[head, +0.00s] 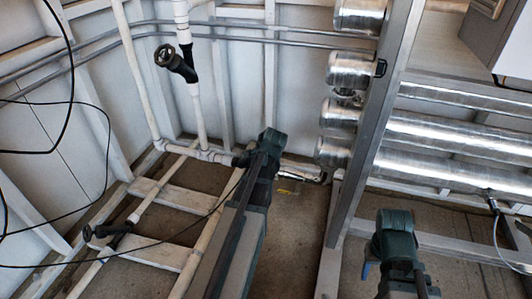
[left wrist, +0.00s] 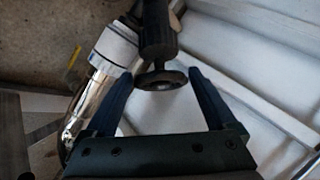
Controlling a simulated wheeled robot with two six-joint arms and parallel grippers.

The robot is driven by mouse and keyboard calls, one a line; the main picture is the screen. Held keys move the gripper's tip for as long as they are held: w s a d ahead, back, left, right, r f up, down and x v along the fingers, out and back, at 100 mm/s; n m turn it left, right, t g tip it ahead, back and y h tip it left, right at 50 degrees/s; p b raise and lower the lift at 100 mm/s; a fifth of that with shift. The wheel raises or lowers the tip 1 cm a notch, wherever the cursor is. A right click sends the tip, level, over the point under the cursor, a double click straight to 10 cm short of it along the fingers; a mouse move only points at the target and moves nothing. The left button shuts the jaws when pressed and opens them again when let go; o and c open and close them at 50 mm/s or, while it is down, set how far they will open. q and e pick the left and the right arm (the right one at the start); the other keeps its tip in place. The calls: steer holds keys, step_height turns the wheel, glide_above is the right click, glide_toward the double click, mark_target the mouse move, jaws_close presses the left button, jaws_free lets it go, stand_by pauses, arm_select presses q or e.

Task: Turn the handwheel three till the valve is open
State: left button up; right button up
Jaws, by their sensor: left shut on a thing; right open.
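A small dark handwheel (left wrist: 160,78) on a black valve body (left wrist: 157,28) sits between the two blue fingers of my left gripper (left wrist: 160,74) in the left wrist view. The fingers flank its rim at left and right, and the gripper is shut on it. In the head view my left arm (head: 262,160) reaches to the low pipe at the centre and hides this wheel. No number or open mark is readable. My right gripper (head: 367,269) is low at the right in the head view, open and away from any wheel; one blue finger shows.
Another black handwheel (head: 165,55) is on the upright pipe at upper left, and one more (head: 93,238) is low at left. Thin black cables (head: 105,130) hang at left.

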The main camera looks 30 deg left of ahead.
arm_select(q)
steer(key=n+y+b, duration=0.1)
steer(key=d+f+n+y+b, duration=0.1)
steer(key=b, duration=0.1)
steer(key=shift+n+t, duration=0.4)
steer(key=shift+d+n+y+b, duration=0.1)
steer(key=shift+n+y+b, duration=0.7)
steer(key=shift+n+b, duration=0.1)
steer(key=shift+w+r, duration=0.1)
steer(key=o, duration=1.1)
steer(key=shift+c, duration=0.2)
steer(key=p+v, duration=0.6)
steer(key=v, duration=0.7)
steer(key=shift+s+d+p, duration=0.3)
steer(key=shift+p, duration=0.05)
steer(key=shift+r, duration=0.1)
